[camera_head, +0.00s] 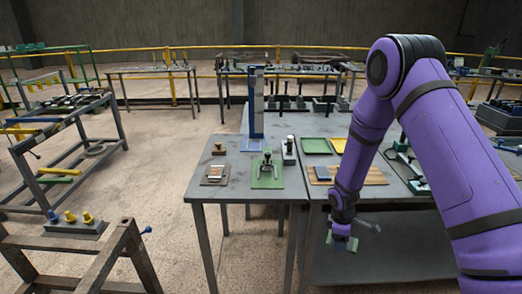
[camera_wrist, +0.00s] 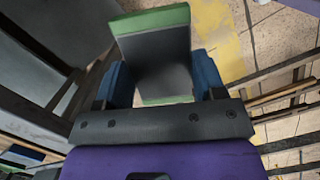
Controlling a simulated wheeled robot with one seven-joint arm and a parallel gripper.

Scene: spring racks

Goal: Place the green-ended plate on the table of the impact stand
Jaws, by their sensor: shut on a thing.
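The green-ended plate (camera_wrist: 163,52) is dark grey with a green strip at each end. My gripper (camera_wrist: 163,80) is shut on it, with the blue fingers at its two sides. In the head view the plate (camera_head: 352,244) hangs in my gripper (camera_head: 343,237) in front of the bench edge, below the bench top. A tall blue column with a pale scale, which looks like the impact stand (camera_head: 257,105), rises from a blue base on the bench, left of and behind my gripper. I cannot make out its table clearly.
A green-based device (camera_head: 267,180), a wooden board with a dark block (camera_head: 322,173), and green and yellow trays (camera_head: 316,146) lie on the bench (camera_head: 225,190). A small board with pale parts (camera_head: 215,175) is at the left. Racks stand further left, with open floor between.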

